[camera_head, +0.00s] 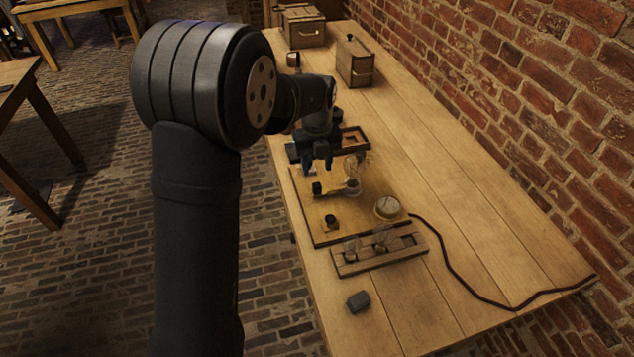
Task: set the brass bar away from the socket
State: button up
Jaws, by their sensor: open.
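My gripper (318,166) hangs over the far left part of a wooden board (365,212) on the bench, fingers pointing down and apart, with nothing seen between them. Just below it on the board is a small dark piece (318,188). To its right is a small round brass-coloured fitting (352,187), with a pale glassy shape (351,166) above it; this may be the socket. I cannot clearly make out the brass bar; it is too small or hidden near the gripper.
A round dial (388,207) with a dark cable sits at the board's right. A dark cup-like piece (331,221) is near its front. A wooden rack (379,250) with glass jars and a dark block (358,301) lie nearer. Wooden boxes (354,62) stand behind. The right bench is mostly clear.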

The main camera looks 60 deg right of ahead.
aim_at(317, 184)
notch_tip(317, 184, down, 7)
jog(key=shift+f, duration=0.1)
dwell(0.3)
grip_shut()
